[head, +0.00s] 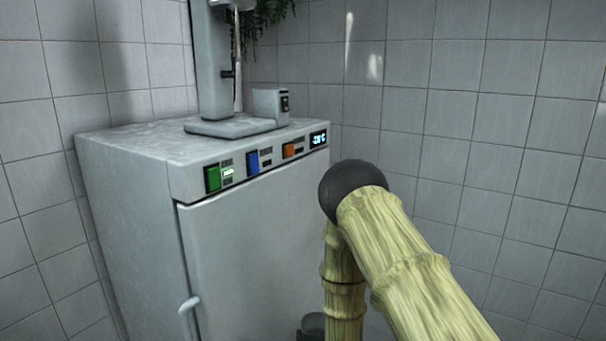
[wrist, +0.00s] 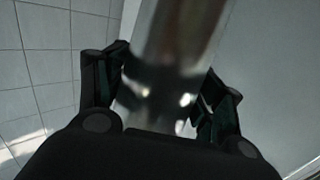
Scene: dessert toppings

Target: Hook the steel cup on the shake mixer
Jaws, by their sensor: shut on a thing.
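The steel cup (wrist: 180,45) is in the wrist view, shiny and blurred, between the two dark fingers of my gripper (wrist: 165,95). The gripper is shut on it. The cup's far end runs out of the top of the picture. The shake mixer (head: 214,65) stands on top of a grey freezer in the head view, with a tall column, a flat base and a thin spindle hanging down. Its top is cut off by the picture edge. In the head view my arm hangs in front of the freezer's right side, and a dark part shows low beside it.
The grey freezer (head: 250,245) has a door handle (head: 188,305) at lower left and green, blue and orange switches along its front top edge. Its top is clear left of the mixer. Leaves (head: 262,22) hang behind the mixer. Tiled walls (head: 470,130) close the corner behind.

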